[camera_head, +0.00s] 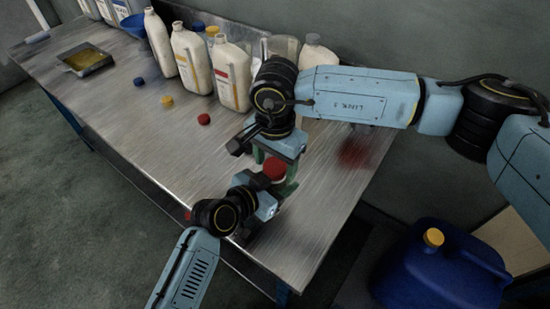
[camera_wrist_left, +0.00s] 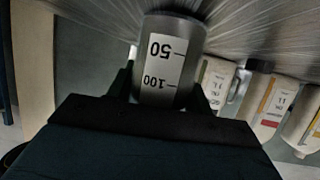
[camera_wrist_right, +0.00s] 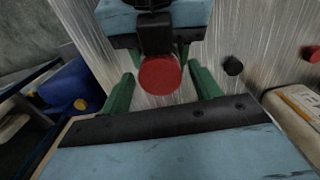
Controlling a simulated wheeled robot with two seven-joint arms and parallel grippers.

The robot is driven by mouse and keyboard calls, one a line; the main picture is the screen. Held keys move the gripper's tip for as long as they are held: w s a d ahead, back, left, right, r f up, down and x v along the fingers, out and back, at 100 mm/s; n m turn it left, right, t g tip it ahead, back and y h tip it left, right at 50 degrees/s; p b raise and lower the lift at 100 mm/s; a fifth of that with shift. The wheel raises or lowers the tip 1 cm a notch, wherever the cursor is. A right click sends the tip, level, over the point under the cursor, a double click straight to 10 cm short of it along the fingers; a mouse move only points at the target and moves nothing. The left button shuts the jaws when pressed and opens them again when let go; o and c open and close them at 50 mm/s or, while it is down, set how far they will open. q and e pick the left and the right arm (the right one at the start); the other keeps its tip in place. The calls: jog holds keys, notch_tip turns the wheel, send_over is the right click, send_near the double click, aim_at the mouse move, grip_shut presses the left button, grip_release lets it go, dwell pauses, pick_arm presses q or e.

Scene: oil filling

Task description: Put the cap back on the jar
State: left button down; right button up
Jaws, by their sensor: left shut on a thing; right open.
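A grey jar (camera_wrist_left: 172,35) with a white label marked 50 and 100 is gripped between the dark fingers of my left gripper (camera_wrist_left: 163,92). In the head view my left gripper (camera_head: 256,203) is near the table's front edge. A round red cap (camera_wrist_right: 160,75) shows above the left gripper, and also in the head view (camera_head: 275,168). My right gripper (camera_wrist_right: 160,82) is open, with its green fingers on either side of the red cap and gaps between. In the head view my right gripper (camera_head: 274,173) hangs over it. Whether the cap is seated on the jar is hidden.
Several white bottles (camera_head: 233,80) stand along the back of the table (camera_head: 130,110). Loose blue, yellow and red caps (camera_head: 204,119) lie in front of them. A tray (camera_head: 85,59) is at the far left. A blue canister (camera_head: 435,265) stands off the table at lower right.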

jog(key=c, duration=1)
jog(key=m, duration=0.6)
jog(key=o, duration=1.1)
jog(key=shift+c, duration=0.2)
jog(key=shift+r, duration=2.3)
